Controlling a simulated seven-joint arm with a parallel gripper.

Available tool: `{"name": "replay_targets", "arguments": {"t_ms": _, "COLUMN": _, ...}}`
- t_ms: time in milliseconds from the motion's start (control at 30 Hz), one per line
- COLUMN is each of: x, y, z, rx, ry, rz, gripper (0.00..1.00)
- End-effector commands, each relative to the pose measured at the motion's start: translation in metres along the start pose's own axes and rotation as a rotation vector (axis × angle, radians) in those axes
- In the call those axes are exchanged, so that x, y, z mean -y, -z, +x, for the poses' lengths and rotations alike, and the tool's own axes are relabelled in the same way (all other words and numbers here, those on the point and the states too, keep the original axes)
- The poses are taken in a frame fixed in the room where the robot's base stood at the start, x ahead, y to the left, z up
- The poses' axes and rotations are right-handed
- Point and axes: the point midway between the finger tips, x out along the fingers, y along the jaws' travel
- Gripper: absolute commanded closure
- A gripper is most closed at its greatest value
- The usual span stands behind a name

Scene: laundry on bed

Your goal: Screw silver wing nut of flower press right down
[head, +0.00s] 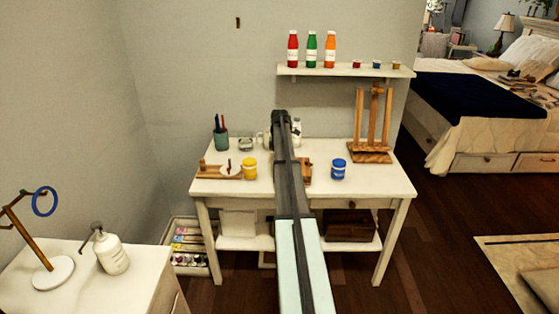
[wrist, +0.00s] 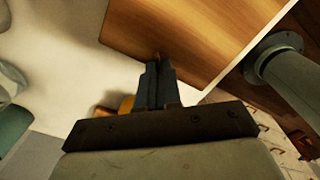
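In the head view, a piece of brown wood (head: 307,170) shows just right of my arm on the white desk. It may be the flower press, mostly hidden by the arm. In the wrist view, a flat wooden board (wrist: 205,35) fills the upper middle. My gripper (wrist: 160,64) has its two dark fingers close together, tips over the board's near-left edge. A tiny brown bit shows at the tips; I cannot tell what it is. I cannot make out a silver wing nut in either view. My gripper's tips are hidden in the head view.
On the white desk (head: 350,190), a yellow jar (head: 250,169) and a small wooden piece with a white disc (head: 229,172) stand left of my arm. A blue jar (head: 338,169) and a wooden easel (head: 372,125) stand right. A pen cup (head: 221,138) is at the back left.

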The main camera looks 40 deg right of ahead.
Motion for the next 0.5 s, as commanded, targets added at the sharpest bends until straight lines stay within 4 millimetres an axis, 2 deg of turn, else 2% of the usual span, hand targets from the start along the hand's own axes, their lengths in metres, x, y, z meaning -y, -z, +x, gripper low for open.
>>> {"name": "replay_targets", "arguments": {"t_ms": 267, "x": 0.0, "y": 0.0001, "z": 0.0, "rx": 0.0, "ry": 0.0, "rz": 0.016, "gripper": 1.0}}
{"name": "replay_targets", "arguments": {"t_ms": 500, "x": 0.0, "y": 0.0, "z": 0.0001, "rx": 0.0, "ry": 0.0, "rz": 0.117, "gripper": 1.0}}
